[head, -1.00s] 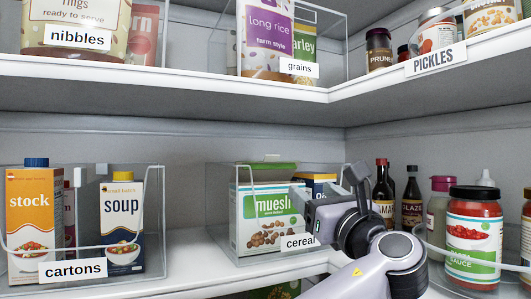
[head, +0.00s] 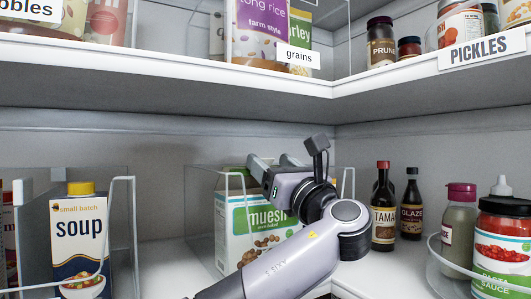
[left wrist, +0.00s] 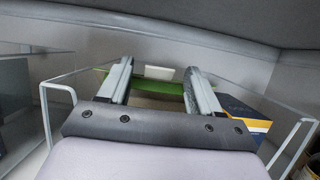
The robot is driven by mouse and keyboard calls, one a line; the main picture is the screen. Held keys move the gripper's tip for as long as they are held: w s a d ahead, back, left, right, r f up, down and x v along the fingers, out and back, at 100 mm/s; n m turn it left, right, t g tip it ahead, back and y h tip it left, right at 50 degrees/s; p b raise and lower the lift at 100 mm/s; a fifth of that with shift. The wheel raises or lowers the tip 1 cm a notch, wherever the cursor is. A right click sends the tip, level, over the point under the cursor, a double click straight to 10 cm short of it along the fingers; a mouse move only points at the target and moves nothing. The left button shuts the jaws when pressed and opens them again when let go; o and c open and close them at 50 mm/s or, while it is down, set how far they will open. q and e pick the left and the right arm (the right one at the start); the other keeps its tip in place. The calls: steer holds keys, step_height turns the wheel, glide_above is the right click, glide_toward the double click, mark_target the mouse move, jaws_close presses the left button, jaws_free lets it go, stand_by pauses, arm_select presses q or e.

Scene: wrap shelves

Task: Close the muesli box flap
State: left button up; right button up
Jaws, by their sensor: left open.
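The muesli box (head: 233,238) is white with a green band and stands in the clear cereal bin. My left gripper (head: 270,160) is over the top of the box in the head view and hides much of its top and right side. In the left wrist view the left gripper (left wrist: 158,70) is open, with its two fingers apart and nothing held between them. The green flap (left wrist: 150,88) of the box shows between and beyond the fingers, with a pale tab in its middle. I cannot tell whether the fingers touch it. My right gripper is not in view.
A dark blue and yellow box (left wrist: 243,118) stands right of the fingers in the bin. Clear bin walls (left wrist: 52,105) rise on both sides. Sauce bottles (head: 383,210) stand to the right, the soup carton (head: 80,245) to the left. A shelf (head: 180,95) hangs above.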

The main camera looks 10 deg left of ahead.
arm_select(q)
steer(key=shift+p+x, duration=0.4)
steer(key=shift+x, duration=1)
